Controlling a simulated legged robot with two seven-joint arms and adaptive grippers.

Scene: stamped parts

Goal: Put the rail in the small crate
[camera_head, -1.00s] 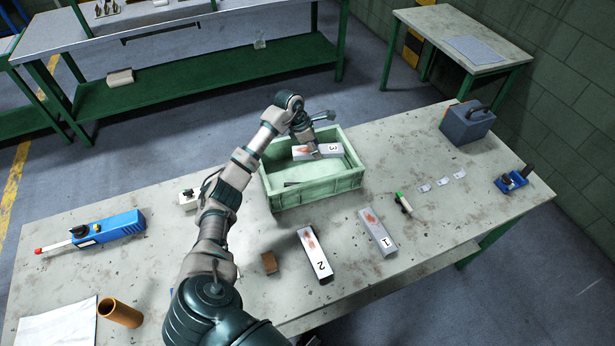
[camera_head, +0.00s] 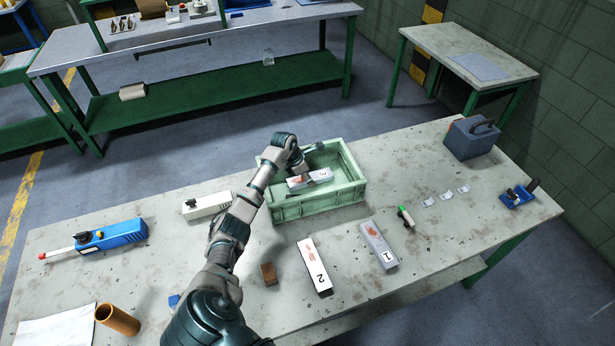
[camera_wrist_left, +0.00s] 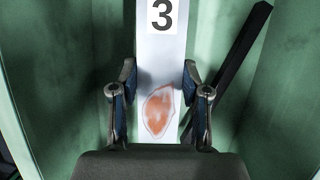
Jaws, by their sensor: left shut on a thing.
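The small crate (camera_head: 322,205) is light green and stands open on the worktable. The rail marked 3 (camera_head: 320,177) is a pale bar with a reddish patch. It is inside the crate's walls in the head view. My left gripper (camera_head: 304,181) is shut on it. In the left wrist view the rail (camera_wrist_left: 160,60) runs between the two fingers (camera_wrist_left: 160,105), with green crate walls around it. I cannot tell whether the rail touches the crate floor. Two similar bars, marked 2 (camera_head: 315,265) and 1 (camera_head: 379,246), lie in front of the crate. My right gripper is not seen.
A dark bar (camera_wrist_left: 236,60) lies in the crate beside the rail. A brown block (camera_head: 269,273), a green-tipped tool (camera_head: 406,217), a white device (camera_head: 206,205) and a blue tool (camera_head: 110,236) lie around. A grey toolbox (camera_head: 470,138) stands at the far right.

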